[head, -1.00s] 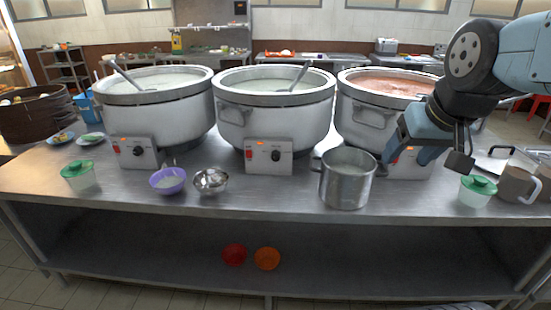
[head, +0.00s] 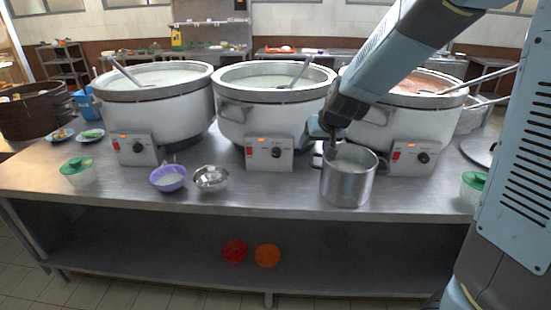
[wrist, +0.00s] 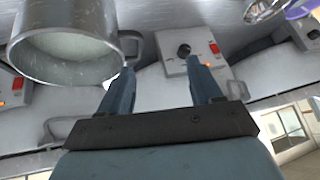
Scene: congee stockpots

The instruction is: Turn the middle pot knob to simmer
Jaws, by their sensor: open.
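The middle pot (head: 272,112) is a large white vessel of pale congee with a ladle in it. Its control box (head: 257,160) carries a red switch and a round black knob (head: 276,153). The knob also shows in the wrist view (wrist: 184,50), above the fingertips and nearer the right finger. My gripper (wrist: 160,69) is open and empty, apart from the knob. In the head view my gripper (head: 322,127) is right of the control box, above the small steel pot, partly hidden by my arm. The knob's pointer setting is too small to read.
The small steel pot (head: 346,178) stands close below my gripper; it also fills the upper left of the wrist view (wrist: 68,62). A steel bowl (head: 211,178) and a purple bowl (head: 168,179) are left of the control box. Left pot (head: 150,115) and right pot (head: 425,115) flank the middle one.

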